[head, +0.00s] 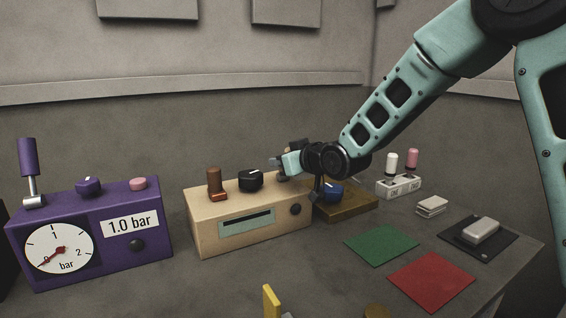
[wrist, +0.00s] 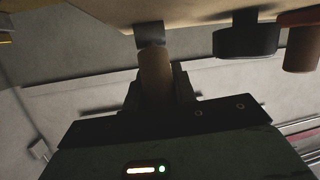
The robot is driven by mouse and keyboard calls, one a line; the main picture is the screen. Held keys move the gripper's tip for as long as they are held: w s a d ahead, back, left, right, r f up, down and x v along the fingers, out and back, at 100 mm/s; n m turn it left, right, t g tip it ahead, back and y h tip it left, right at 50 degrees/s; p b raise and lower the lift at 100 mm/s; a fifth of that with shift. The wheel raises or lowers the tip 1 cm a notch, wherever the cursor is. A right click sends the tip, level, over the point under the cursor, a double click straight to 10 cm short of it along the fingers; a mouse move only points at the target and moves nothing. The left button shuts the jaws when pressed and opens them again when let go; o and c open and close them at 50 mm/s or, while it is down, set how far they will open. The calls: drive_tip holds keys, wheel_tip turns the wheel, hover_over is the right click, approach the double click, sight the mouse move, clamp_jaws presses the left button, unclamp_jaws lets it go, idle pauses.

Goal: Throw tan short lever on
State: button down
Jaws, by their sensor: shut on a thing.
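The tan short lever (wrist: 154,72) stands on a dark metal base at the edge of the tan box (wrist: 85,10) in the wrist view. My gripper (wrist: 158,88) is shut on the lever, one dark finger on each side of it. In the head view my gripper (head: 280,165) is at the right end of the tan box (head: 205,236). There the lever is mostly hidden behind my gripper and wrist. I cannot tell which way it is thrown.
On the tan box, a black knob (head: 250,180) and a brown lever (head: 214,182) stand left of my gripper. A brown base with a blue knob (head: 333,189) lies close below my wrist. A purple gauge box (head: 150,250) stands left; a white switch block (head: 399,187) stands right.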

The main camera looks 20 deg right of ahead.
drive_tip(key=c, duration=1.1)
unclamp_jaws()
drive_tip(key=p+v, duration=0.1)
drive_tip(key=v, duration=1.6)
drive_tip(key=shift+s+d+r+p, duration=0.1)
drive_tip(key=shift+s+r+p, duration=0.1)
drive_tip(key=shift+p, duration=0.15)
